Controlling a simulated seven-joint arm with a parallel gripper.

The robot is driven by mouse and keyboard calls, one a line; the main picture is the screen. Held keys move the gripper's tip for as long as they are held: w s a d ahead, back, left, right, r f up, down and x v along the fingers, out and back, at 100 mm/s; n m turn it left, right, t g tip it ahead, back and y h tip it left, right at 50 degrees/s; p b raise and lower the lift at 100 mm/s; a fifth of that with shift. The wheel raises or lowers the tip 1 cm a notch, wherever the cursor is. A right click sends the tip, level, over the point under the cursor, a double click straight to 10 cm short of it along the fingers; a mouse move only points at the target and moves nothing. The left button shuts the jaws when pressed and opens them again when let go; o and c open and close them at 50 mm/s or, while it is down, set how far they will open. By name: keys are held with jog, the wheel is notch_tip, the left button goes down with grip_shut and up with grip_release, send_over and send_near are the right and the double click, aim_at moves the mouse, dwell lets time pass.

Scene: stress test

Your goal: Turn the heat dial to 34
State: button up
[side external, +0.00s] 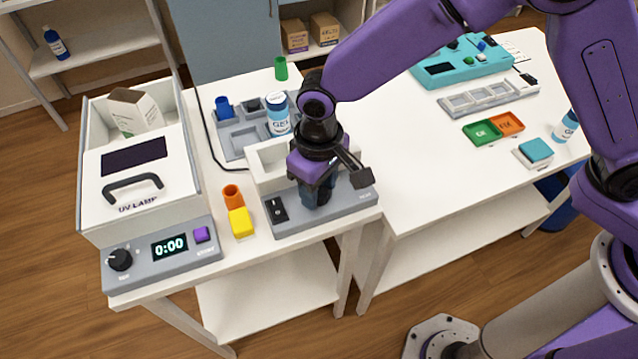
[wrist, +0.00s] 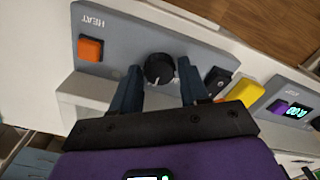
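The heat dial (wrist: 158,68) is a black round knob on the grey front panel (wrist: 122,38) of the heat unit, marked HEAT, upside down in the wrist view. My gripper (wrist: 160,72) is open, with one blue finger on each side of the dial and what looks like a narrow gap on each side. The dial's setting and any numbers are too small to read. In the side view my gripper (side external: 317,195) is over the heat unit (side external: 290,226) and hides the dial.
A black rocker switch (side external: 276,210) and an orange button (wrist: 90,48) flank the dial.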

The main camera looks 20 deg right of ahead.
aim_at(319, 192)
notch_tip(319, 192, up, 17)
jog(key=shift+r, duration=0.2)
dwell(0.5)
dwell(0.4)
